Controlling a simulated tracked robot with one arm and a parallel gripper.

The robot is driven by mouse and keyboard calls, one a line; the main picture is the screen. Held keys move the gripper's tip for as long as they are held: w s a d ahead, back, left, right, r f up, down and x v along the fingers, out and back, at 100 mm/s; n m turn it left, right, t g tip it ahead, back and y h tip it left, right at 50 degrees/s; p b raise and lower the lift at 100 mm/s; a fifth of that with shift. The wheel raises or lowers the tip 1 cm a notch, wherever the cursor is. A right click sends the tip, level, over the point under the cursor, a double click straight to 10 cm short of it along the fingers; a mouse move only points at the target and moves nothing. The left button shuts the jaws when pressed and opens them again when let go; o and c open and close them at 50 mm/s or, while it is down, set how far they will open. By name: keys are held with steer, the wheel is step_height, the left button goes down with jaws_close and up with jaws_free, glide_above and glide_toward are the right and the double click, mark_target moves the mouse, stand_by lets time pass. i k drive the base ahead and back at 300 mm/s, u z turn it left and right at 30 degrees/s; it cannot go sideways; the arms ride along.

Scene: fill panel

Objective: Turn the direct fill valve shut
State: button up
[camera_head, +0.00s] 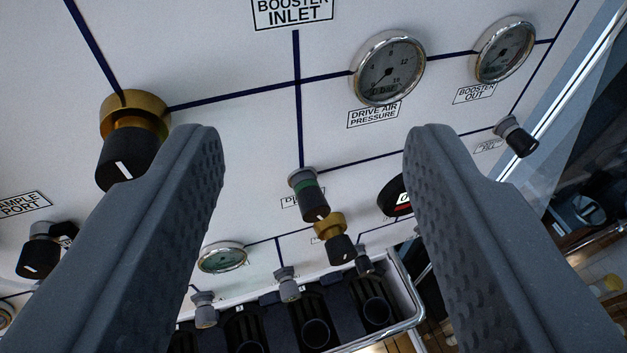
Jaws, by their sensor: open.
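My gripper (315,140) is open and empty, its two grey fingers spread wide in front of the white panel. At the right edge of the panel is a small valve with a black knob and grey collar (516,137). A small label (489,146) beside it seems to end in "FILL", but its first word is too small to read surely. This valve is to the right of the right fingertip and apart from it. Between the fingers, further down, is a black knob with a green band (311,195); its label is partly hidden.
A brass-collared valve (133,108) is partly behind the left finger. The drive air pressure gauge (389,68) and booster out gauge (505,50) are at upper right. Below are several small knobs, a metal rail (407,290) and dark cylinders (316,331).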

mark_target(314, 206)
steer(key=k, duration=0.5)
steer(key=z, duration=0.25)
steer(key=i, duration=0.1)
steer(key=z, duration=0.75)
